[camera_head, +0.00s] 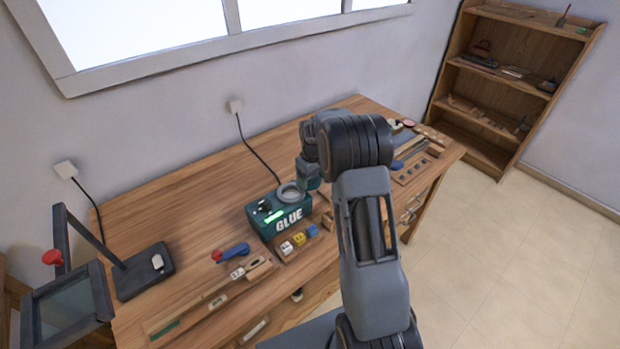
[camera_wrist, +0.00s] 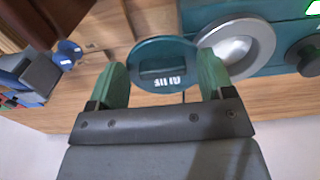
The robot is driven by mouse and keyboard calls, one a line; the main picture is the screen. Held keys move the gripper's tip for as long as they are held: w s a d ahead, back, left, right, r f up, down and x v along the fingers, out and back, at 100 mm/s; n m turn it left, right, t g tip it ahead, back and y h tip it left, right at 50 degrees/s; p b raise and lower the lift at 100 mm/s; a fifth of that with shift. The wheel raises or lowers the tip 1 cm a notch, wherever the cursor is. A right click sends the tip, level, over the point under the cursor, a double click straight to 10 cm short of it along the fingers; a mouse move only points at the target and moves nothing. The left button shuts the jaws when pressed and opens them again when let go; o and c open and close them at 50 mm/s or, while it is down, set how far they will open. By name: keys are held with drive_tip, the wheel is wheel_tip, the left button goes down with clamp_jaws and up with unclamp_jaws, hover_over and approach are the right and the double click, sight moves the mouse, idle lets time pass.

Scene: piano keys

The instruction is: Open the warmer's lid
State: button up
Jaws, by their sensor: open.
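The glue warmer (camera_head: 272,222) is a teal box marked GLUE with a lit green display, standing on the workbench. Its metal ring (camera_head: 291,192) surrounds an uncovered grey well, which also shows in the wrist view (camera_wrist: 235,45). The round teal lid (camera_wrist: 150,48), with a raised grip and pale lettering, is beside the ring rather than over the well. My gripper (camera_wrist: 160,68) has its green fingers apart, one on each side of the lid's near part. Whether they touch it I cannot tell. In the head view my arm hides much of this spot.
Small yellow, white and blue blocks (camera_head: 299,239) lie in front of the warmer. A blue tool with a red end (camera_head: 232,253) lies left of it. A dark framed stand (camera_head: 66,290) is at far left. Strips and small trays crowd the bench's right end. Bare wood (camera_head: 190,203) lies behind-left.

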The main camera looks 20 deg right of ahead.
sight(312, 178)
drive_tip(key=shift+r, duration=0.1)
wheel_tip(312, 178, up, 14)
drive_tip(key=b, duration=0.1)
drive_tip(key=shift+f, duration=0.2)
idle(0.6)
drive_tip(key=s+a+m+t, duration=0.1)
drive_tip(key=s+a, duration=0.2)
drive_tip(key=s, duration=0.5)
drive_tip(key=s+a+m+t, duration=0.1)
drive_tip(key=s+a, duration=0.3)
drive_tip(key=s, duration=0.4)
drive_tip(key=s+a+r+m+t, duration=0.1)
drive_tip(key=s+a+t, duration=0.1)
drive_tip(key=s, duration=0.7)
drive_tip(key=shift+a, duration=0.75)
drive_tip(key=shift+s+d, duration=0.1)
